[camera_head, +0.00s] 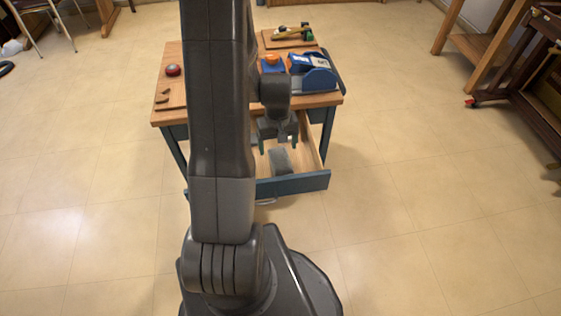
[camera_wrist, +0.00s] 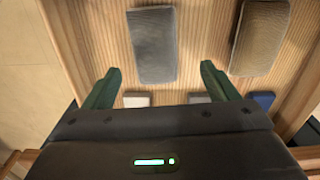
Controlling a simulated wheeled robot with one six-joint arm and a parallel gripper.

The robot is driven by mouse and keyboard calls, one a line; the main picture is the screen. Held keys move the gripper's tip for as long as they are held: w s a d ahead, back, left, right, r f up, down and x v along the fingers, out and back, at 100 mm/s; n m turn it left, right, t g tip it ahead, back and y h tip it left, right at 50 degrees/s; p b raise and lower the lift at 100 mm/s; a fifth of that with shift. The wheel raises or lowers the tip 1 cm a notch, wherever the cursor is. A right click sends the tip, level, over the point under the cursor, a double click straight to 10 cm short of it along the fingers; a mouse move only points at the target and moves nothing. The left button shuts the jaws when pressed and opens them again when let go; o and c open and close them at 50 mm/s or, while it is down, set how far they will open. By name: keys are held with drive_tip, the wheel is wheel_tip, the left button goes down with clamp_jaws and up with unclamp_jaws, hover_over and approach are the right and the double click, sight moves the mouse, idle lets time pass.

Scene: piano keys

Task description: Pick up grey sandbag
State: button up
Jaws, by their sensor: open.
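A grey sandbag (camera_wrist: 152,45) lies flat in the open wooden drawer, just beyond and between my fingertips in the wrist view. In the head view a grey bag (camera_head: 280,161) shows in the drawer below my gripper (camera_head: 278,148). The wrist view shows my gripper (camera_wrist: 160,69) with its two green fingers spread wide and nothing between them. I cannot tell the exact height gap to the bag. My arm hides part of the drawer in the head view.
The drawer (camera_head: 292,185) stands pulled out of the table (camera_head: 230,52), its front and side walls around the bags. White pieces and a blue piece (camera_wrist: 263,100) lie nearer in it. On the table are a red ball (camera_head: 173,70) and a blue holder (camera_head: 318,80). The surrounding floor is open.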

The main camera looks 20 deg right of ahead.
sight(280, 155)
drive_tip(key=f, duration=0.2)
drive_tip(key=f+b, duration=0.1)
drive_tip(key=f, duration=0.3)
drive_tip(key=shift+s+d+f, duration=0.1)
drive_tip(key=shift+d+f, duration=0.15)
drive_tip(key=shift+d, duration=0.1)
drive_tip(key=shift+r, duration=0.1)
drive_tip(key=c, duration=1.3)
